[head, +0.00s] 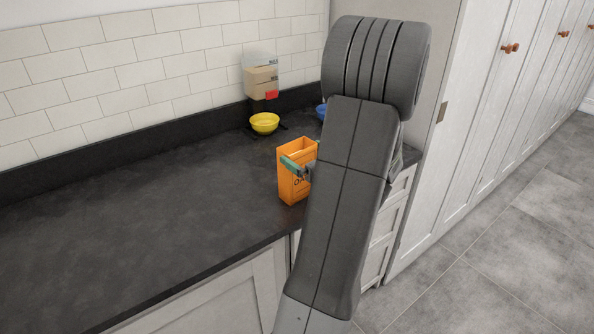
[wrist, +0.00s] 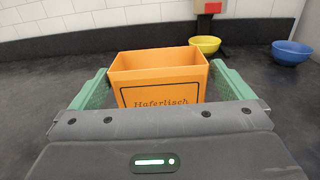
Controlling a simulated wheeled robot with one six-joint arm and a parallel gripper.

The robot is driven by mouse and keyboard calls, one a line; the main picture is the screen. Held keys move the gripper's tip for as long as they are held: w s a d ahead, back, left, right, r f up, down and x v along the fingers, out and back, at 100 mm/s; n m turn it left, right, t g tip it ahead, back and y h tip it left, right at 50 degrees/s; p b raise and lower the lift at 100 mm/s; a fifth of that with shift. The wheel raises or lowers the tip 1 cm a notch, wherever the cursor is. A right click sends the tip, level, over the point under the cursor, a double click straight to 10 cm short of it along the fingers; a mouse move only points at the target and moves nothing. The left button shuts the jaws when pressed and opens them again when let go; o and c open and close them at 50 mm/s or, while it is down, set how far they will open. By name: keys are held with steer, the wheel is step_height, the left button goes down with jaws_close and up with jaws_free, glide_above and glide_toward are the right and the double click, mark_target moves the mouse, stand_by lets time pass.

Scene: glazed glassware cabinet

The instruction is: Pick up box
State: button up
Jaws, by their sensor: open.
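The orange box (head: 296,187) stands upright on the dark counter, close to its front edge. In the wrist view the orange box (wrist: 158,78) has an open top and dark lettering on its near face. My gripper (wrist: 160,88) is open, with one green finger on the left side of the box and one on the right. The box is between the fingers; whether they touch it I cannot tell. In the head view my gripper (head: 298,168) is at the upper part of the box, and my arm hides the box's right side.
A yellow bowl (head: 264,123) stands behind the box, below a dispenser (head: 262,82) at the tiled wall. A blue bowl (wrist: 291,52) stands to its right, mostly hidden by my arm in the head view. The counter (head: 130,215) to the left is clear. Tall cabinets (head: 470,130) stand at right.

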mark_target(290, 144)
steer(key=p+x, duration=0.1)
steer(key=x, duration=0.4)
steer(key=shift+a+r+p, duration=0.15)
steer(key=shift+p, duration=0.15)
steer(key=c, duration=1.2)
steer(key=shift+r, duration=0.15)
